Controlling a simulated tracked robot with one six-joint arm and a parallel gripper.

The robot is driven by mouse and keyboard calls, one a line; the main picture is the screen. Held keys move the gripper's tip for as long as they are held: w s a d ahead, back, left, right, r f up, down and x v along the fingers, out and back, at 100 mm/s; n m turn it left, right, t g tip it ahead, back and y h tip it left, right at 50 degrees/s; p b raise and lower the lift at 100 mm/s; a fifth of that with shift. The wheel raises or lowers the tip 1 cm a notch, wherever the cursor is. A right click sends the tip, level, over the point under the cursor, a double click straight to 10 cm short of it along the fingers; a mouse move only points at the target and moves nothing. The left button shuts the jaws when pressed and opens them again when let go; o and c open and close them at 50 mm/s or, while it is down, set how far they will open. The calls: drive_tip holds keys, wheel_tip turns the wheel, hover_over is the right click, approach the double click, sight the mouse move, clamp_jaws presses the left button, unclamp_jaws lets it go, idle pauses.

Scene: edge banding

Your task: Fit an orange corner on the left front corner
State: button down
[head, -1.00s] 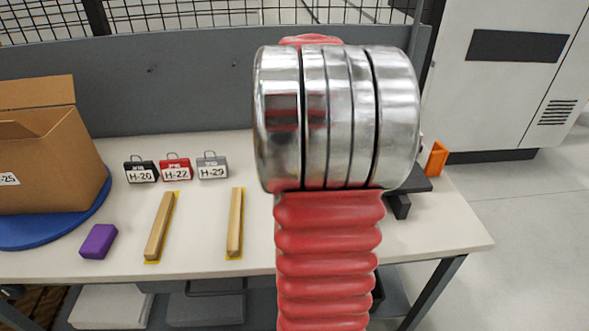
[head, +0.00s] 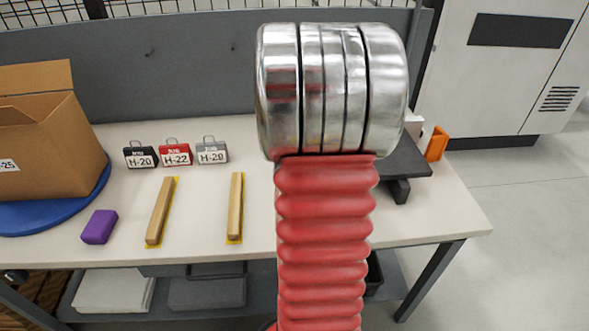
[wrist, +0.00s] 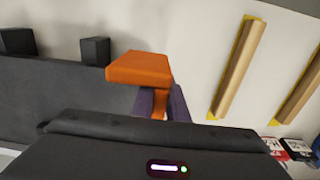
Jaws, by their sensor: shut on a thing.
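My gripper (wrist: 161,102) is shut on an orange corner (wrist: 140,68) in the wrist view. The corner's wide flat face is toward the camera, and a small orange part shows between the dark fingers. Pale table surface lies behind it. In the head view my arm hides the gripper and the held corner. An open cardboard box (head: 38,145) stands on a blue round base (head: 88,200) at the left of the table. Another orange piece (head: 437,144) is at the table's right end.
Two wooden strips on yellow backing (head: 161,212) (head: 235,208) lie mid-table. A purple block (head: 99,227) lies near the front edge. Several labelled padlock-like pieces (head: 176,153) stand behind. A dark stand (head: 405,168) is at right. A grey panel (head: 190,70) closes off the back.

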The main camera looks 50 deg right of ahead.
drive_tip(key=shift+f, duration=2.65)
drive_tip(key=shift+s+d, duration=0.1)
drive_tip(key=shift+d, duration=0.8)
drive_tip(key=shift+d, duration=0.1)
drive_tip(key=c, duration=2)
unclamp_jaws()
drive_tip(key=shift+o, duration=1.7)
drive_tip(key=shift+d+r, duration=0.1)
drive_tip(key=shift+r, duration=0.6)
wheel_tip(320, 180, up, 12)
drive_tip(key=shift+a+r, duration=0.15)
drive_tip(key=shift+a, duration=0.25)
